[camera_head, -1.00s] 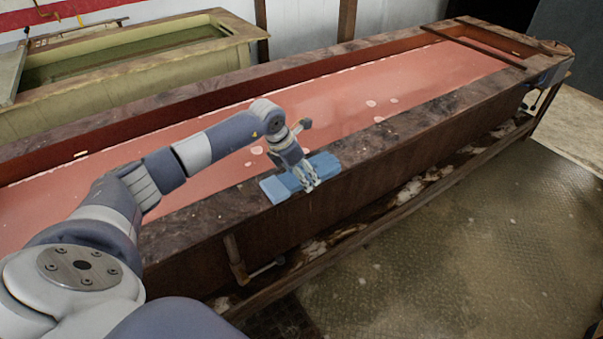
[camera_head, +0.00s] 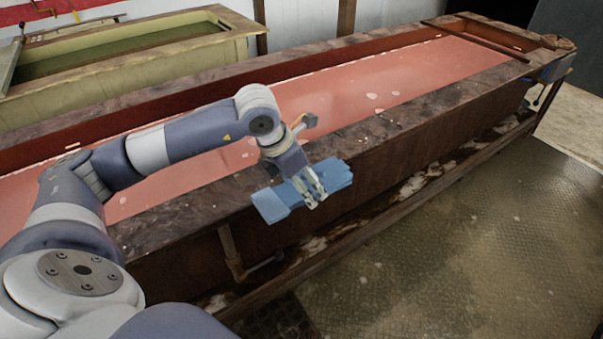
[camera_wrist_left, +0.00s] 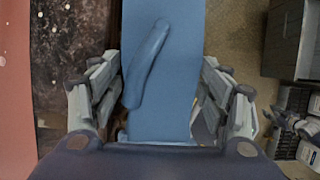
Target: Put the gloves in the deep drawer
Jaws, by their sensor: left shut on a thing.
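The blue gloves (camera_head: 271,205) are in my left gripper (camera_head: 313,192), just above the front edge of the long trough. In the left wrist view the gloves (camera_wrist_left: 170,85) fill the middle as a flat blue piece with a glove finger lying along it. The fingers of my left gripper (camera_wrist_left: 160,80) close on them from both sides. I cannot make out the deep drawer for certain.
The long trough (camera_head: 372,154) has a pink basin and a worn wooden rim. A greenish tank (camera_head: 130,85) stands behind it. The floor (camera_head: 450,240) in front is open. In the left wrist view a dark box-like unit (camera_wrist_left: 289,40) stands at the upper right.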

